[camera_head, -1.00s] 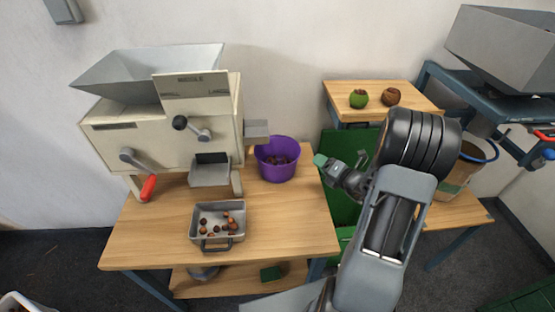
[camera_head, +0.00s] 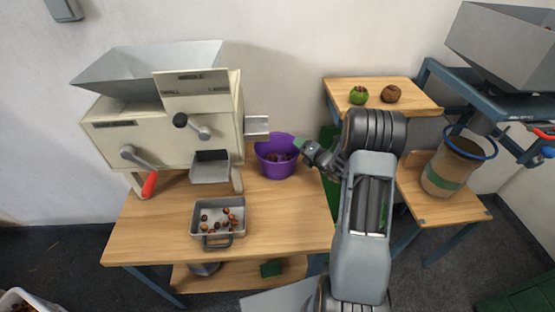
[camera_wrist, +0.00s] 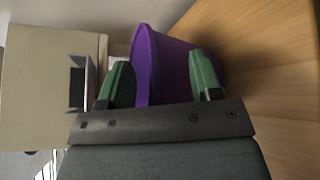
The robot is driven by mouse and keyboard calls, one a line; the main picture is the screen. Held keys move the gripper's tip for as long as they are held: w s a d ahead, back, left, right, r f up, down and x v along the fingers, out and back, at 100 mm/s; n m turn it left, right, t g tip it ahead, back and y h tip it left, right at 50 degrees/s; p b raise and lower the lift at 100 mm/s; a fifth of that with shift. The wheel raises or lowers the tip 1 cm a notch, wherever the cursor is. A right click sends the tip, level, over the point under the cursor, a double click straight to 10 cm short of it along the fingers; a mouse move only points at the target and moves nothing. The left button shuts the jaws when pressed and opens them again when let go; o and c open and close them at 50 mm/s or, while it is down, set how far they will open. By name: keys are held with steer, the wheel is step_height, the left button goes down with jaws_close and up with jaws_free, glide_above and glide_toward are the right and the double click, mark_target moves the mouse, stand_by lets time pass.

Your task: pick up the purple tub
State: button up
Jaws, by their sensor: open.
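The purple tub (camera_head: 279,165) stands upright on the wooden table, to the right of the cream machine, with brown chestnuts inside. My gripper (camera_head: 303,147) is at the tub's right rim in the head view. In the wrist view the tub (camera_wrist: 160,70) shows beyond and between the two green fingertips of my gripper (camera_wrist: 160,80). The fingers are apart. One finger overlaps the tub's edge in that view; whether it touches cannot be told.
The cream sorting machine (camera_head: 160,140) stands left of the tub, its side chute (camera_head: 257,126) near the rim. A grey tray (camera_head: 217,215) with chestnuts sits in front. A bucket (camera_head: 450,170) stands on the right bench. The table's front right is clear.

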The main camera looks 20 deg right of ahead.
steer(key=shift+x, duration=0.75)
jaws_close()
steer(key=shift+r, duration=0.1)
